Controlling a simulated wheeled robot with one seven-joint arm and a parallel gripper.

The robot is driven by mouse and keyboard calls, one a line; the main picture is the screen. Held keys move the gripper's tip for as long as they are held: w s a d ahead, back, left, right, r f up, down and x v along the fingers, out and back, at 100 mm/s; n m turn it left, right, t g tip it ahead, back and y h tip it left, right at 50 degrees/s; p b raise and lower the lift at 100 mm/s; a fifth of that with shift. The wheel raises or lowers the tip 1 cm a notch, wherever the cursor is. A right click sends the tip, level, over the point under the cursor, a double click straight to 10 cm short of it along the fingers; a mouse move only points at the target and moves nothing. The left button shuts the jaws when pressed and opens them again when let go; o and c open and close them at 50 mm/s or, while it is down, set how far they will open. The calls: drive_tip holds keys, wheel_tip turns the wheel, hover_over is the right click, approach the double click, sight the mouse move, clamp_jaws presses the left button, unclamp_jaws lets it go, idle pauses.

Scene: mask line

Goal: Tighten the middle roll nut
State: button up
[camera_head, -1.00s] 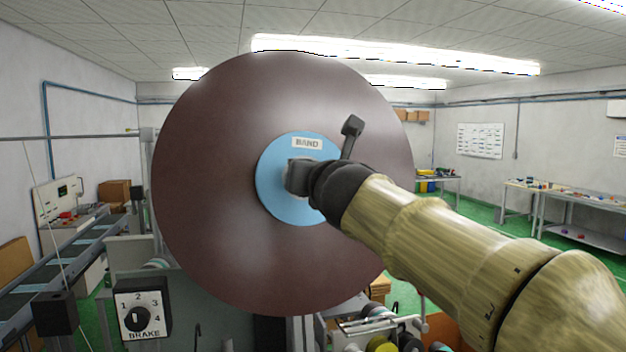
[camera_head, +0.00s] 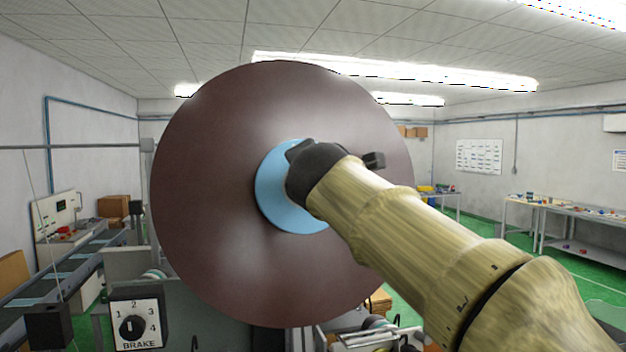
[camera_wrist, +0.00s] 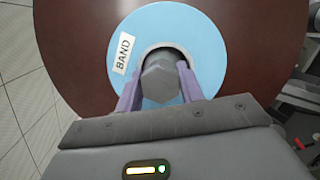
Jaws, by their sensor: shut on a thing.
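The large brown roll (camera_head: 215,210) fills the middle of the head view, with a blue hub disc (camera_head: 275,205) at its centre. My gripper (camera_head: 300,168) reaches the hub from the right. Its purple fingers (camera_wrist: 160,88) lie on either side of the nut and are shut on it. In the head view, my gripper hides the nut and the label.
A brake dial box (camera_head: 138,320) numbered 1 to 4 stands at lower left. A conveyor (camera_head: 60,270) runs along the left side. Worktables (camera_head: 575,212) with small parts stand at the right wall. Green floor shows open between the roll and those tables.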

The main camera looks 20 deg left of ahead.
drive_tip(key=m, duration=0.4)
drive_tip(key=shift+g+h+p, duration=0.3)
drive_tip(key=shift+p, duration=0.05)
drive_tip(key=m+p, duration=0.1)
drive_tip(key=m, duration=0.2)
drive_tip(key=shift+m+g, duration=0.3)
drive_tip(key=shift+g, duration=0.1)
drive_tip(key=m+g+p, duration=0.1)
drive_tip(key=m, duration=0.2)
drive_tip(key=m+p, duration=0.1)
drive_tip(key=m, duration=0.2)
drive_tip(key=shift+f+m+g, duration=0.1)
drive_tip(key=shift+m+g, duration=0.2)
drive_tip(key=m+g+y+p, duration=0.1)
drive_tip(key=m, duration=0.3)
drive_tip(key=shift+m, duration=0.3)
drive_tip(key=m+g+y, duration=0.1)
drive_tip(key=m, duration=0.3)
drive_tip(key=shift+f+m, duration=0.1)
drive_tip(key=shift+m, duration=0.2)
